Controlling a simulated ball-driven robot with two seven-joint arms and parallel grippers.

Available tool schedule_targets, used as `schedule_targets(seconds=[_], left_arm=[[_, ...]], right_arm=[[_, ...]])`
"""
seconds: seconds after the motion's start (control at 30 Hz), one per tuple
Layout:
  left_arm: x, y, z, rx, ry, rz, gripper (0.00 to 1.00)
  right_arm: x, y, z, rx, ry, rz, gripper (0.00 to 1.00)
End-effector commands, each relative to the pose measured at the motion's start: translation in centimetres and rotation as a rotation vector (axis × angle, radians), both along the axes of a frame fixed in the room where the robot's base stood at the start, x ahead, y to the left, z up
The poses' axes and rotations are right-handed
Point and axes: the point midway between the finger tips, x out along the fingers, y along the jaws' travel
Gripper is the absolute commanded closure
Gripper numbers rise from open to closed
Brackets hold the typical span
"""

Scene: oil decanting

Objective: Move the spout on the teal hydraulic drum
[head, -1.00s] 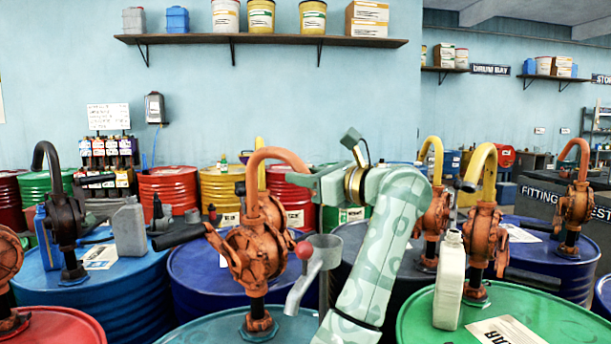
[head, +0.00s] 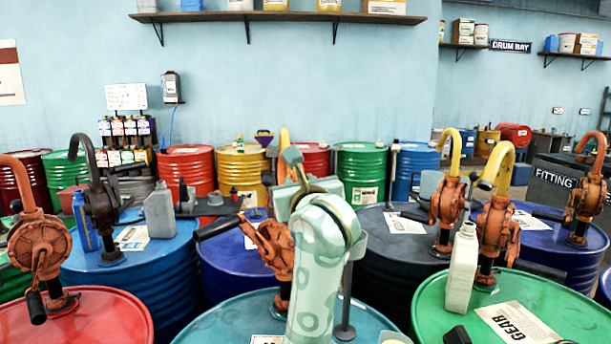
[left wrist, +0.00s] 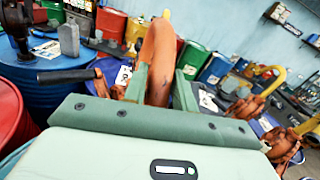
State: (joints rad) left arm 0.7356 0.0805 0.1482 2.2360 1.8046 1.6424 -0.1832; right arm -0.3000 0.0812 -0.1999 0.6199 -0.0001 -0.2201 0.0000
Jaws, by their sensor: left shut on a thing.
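The teal drum (head: 235,325) stands at the bottom centre of the head view. Its orange-brown hand pump (head: 273,246) rises from the lid, partly hidden by my left arm, with a black crank handle (head: 218,227) out to the left. My left gripper (head: 305,188) is at the top of this pump and hides most of the spout in the head view. In the left wrist view, the orange curved spout (left wrist: 160,45) stands between the two green fingers of my left gripper (left wrist: 161,82), which are shut on it. My right gripper is not in view.
A red drum (head: 85,320) with its own pump stands at left, and a green drum (head: 560,312) with a cream bottle (head: 461,268) at right. A grey post (head: 346,298) stands just right of my arm. Several other drums with pumps crowd behind.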

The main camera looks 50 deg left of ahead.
Motion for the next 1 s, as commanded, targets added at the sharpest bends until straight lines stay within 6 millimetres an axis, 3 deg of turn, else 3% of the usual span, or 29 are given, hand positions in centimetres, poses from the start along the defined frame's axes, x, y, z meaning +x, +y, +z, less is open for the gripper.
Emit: schedule_targets(seconds=[0.67,0.7,0.73,0.77,1.0], left_arm=[[-0.19,0.21,-0.1,-0.003,0.001,-0.067,1.0],[-0.19,0.21,-0.1,-0.003,0.001,-0.067,0.65],[-0.19,0.21,-0.1,-0.003,0.001,-0.067,0.56],[-0.18,0.2,-0.09,-0.003,0.001,-0.067,0.51],[-0.18,0.18,-0.06,-0.002,0.0,-0.067,0.51]], right_arm=[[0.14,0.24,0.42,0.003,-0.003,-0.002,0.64],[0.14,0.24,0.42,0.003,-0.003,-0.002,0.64],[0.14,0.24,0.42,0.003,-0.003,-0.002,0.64],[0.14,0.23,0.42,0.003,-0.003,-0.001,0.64],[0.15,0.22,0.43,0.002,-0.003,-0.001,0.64]])
